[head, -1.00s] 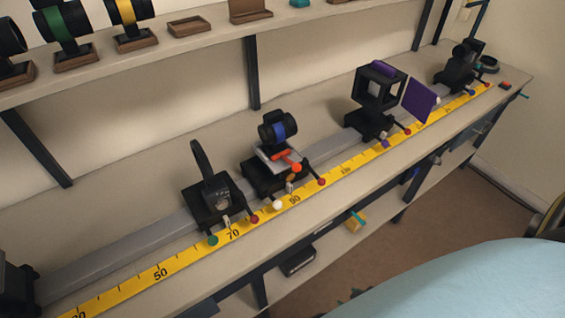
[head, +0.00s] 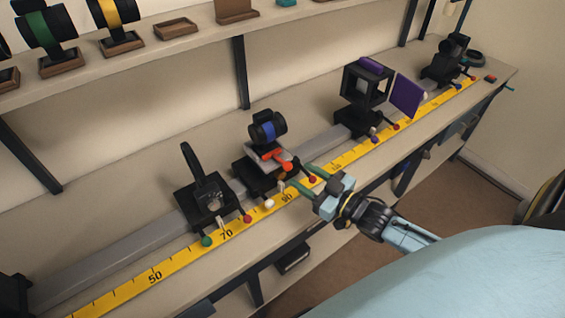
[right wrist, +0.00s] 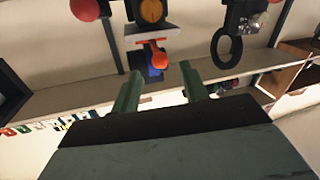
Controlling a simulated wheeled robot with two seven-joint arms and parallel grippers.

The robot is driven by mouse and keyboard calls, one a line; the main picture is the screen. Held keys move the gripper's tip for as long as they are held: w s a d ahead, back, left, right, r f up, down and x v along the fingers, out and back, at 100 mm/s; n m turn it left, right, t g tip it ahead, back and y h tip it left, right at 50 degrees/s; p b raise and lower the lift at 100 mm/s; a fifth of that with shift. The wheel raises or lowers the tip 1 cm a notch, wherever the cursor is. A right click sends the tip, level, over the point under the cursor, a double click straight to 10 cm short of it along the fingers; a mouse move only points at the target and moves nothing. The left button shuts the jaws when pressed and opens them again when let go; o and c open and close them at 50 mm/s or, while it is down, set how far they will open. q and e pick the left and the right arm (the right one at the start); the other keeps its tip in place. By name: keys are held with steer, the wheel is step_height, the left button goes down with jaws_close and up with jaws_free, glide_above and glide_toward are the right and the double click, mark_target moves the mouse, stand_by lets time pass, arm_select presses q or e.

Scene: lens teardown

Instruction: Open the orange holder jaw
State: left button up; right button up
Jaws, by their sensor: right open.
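The orange holder jaw (head: 270,153) is part of a black carriage on the rail, with a grey plate and a blue-banded black lens (head: 267,128) above. An orange knob (head: 286,166) sticks out at its front; the orange knob also shows in the right wrist view (right wrist: 158,59). My right gripper (head: 305,178) is open and empty. Its green fingers are just in front of the carriage, near the knob and apart from it as far as I can tell. In the right wrist view the knob appears beyond the gap between the fingertips (right wrist: 159,70). My left gripper is not in view.
A carriage with a black ring (head: 190,160) stands left on the rail. A black frame with a purple panel (head: 407,95) stands right. Red-tipped and white-tipped levers flank the holder. A yellow scale (head: 160,275) runs along the bench front. Lenses stand on the shelf above.

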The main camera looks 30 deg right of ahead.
mark_target(283, 163)
steer(key=x, duration=0.8)
steer(key=shift+f, duration=0.1)
steer(key=shift+s, duration=0.15)
jaws_close()
